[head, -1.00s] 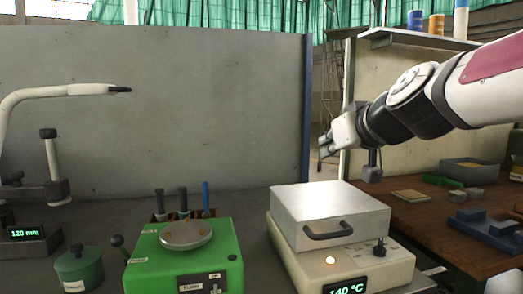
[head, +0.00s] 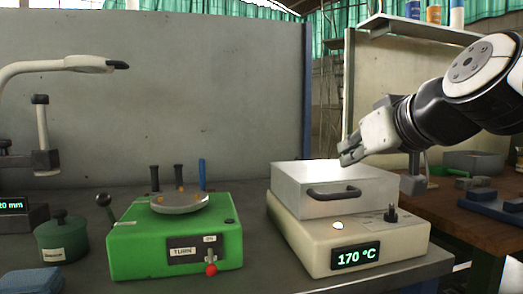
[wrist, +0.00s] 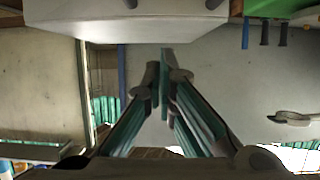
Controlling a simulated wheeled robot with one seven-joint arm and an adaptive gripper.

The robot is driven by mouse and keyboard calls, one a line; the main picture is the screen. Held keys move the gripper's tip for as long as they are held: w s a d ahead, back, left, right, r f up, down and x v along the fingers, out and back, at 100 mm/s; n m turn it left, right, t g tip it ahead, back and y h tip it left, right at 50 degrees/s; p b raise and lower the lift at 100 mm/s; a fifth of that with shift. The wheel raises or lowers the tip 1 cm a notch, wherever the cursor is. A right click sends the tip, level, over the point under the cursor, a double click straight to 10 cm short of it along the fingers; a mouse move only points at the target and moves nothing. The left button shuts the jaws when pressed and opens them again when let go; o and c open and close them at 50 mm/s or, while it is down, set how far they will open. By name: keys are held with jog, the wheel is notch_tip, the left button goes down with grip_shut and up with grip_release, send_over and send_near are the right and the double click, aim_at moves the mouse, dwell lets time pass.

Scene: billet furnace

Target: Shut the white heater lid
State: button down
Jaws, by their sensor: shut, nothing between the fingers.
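In the wrist view my gripper's fingers (wrist: 163,85) point toward a pale body (wrist: 130,20) at the top edge, probably the heater.
A green device (head: 175,243) with a round plate stands left of the heater. A green pot (head: 62,238) and a blue block (head: 32,281) are at the far left. A wooden table (head: 468,228) with trays is at the right. A grey panel (head: 200,95) stands behind.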

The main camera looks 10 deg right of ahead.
aim_at(349, 195)
jog(key=shift+s+f+b, duration=0.4)
jog(key=shift+f+b, duration=0.5)
jog(key=shift+f, duration=0.2)
jog(key=shift+s+f+b, duration=0.4)
jog(key=shift+f+b, duration=0.5)
jog(key=shift+f, duration=0.25)
jog(key=shift+s+f+b, duration=0.4)
jog(key=shift+f+b, duration=0.5)
jog(key=shift+f, duration=0.2)
